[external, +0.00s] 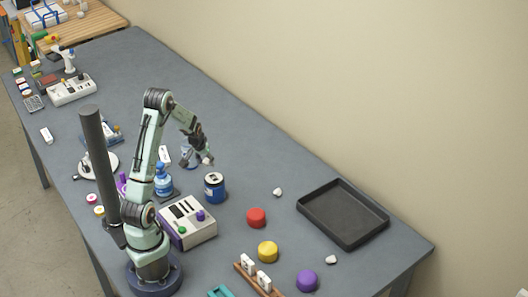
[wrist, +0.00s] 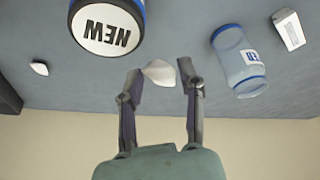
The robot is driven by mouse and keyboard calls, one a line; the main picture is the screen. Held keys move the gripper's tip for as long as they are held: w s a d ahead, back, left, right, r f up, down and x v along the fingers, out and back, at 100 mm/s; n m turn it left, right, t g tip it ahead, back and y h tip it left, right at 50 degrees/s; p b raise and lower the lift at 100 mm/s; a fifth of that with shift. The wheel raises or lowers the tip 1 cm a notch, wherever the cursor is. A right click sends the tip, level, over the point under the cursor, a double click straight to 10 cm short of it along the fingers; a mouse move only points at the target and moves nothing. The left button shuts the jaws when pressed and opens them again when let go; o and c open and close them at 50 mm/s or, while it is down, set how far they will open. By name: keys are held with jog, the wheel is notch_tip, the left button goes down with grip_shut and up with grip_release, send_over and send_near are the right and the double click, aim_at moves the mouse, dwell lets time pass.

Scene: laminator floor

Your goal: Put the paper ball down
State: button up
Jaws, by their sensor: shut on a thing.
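My gripper (external: 205,156) is shut on a small white crumpled paper ball (external: 208,161), held in the air above the table, just above and behind the blue can. In the wrist view the paper ball (wrist: 159,72) sits between the two fingertips of my gripper (wrist: 161,78). Two similar white paper balls lie on the table in the external view: one (external: 277,192) behind the red disc, one (external: 331,260) near the right front.
A black tray (external: 343,213) lies to the right. Red (external: 256,217), yellow (external: 268,251) and purple (external: 306,280) discs lie in front.

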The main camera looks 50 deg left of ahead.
jog(key=shift+m, duration=0.5)
jog(key=s+d+r, duration=0.2)
jog(key=d+r, duration=0.1)
jog(key=shift+s+d, duration=0.1)
jog(key=shift+s, duration=0.05)
jog(key=w+d, duration=0.1)
jog(key=w+d+m, duration=0.1)
jog(key=w, duration=0.1)
jog(key=w+d+m+h, duration=0.1)
jog(key=d, duration=0.1)
jog(key=shift+w+r, duration=0.15)
jog(key=shift+r, duration=0.1)
jog(key=w+d+m+h, duration=0.2)
jog(key=w+d+m, duration=0.15)
jog(key=d, duration=0.95)
jog(key=w+d+m+h, duration=0.1)
jog(key=w+d+m, duration=0.25)
jog(key=d, duration=0.95)
send_near(329, 220)
jog(key=shift+w+d+f+m+t, duration=0.15)
jog(key=shift+w+f, duration=0.05)
jog(key=shift+f, duration=0.4)
jog(key=shift+w+d+f+m+t, duration=0.15)
jog(key=shift+w+d+f, duration=0.1)
jog(key=shift+f, duration=0.35)
jog(key=shift+x, duration=0.9)
jog(key=shift+w+f, duration=0.15)
jog(key=shift+f, duration=1.1)
jog(key=shift+f, duration=0.1)
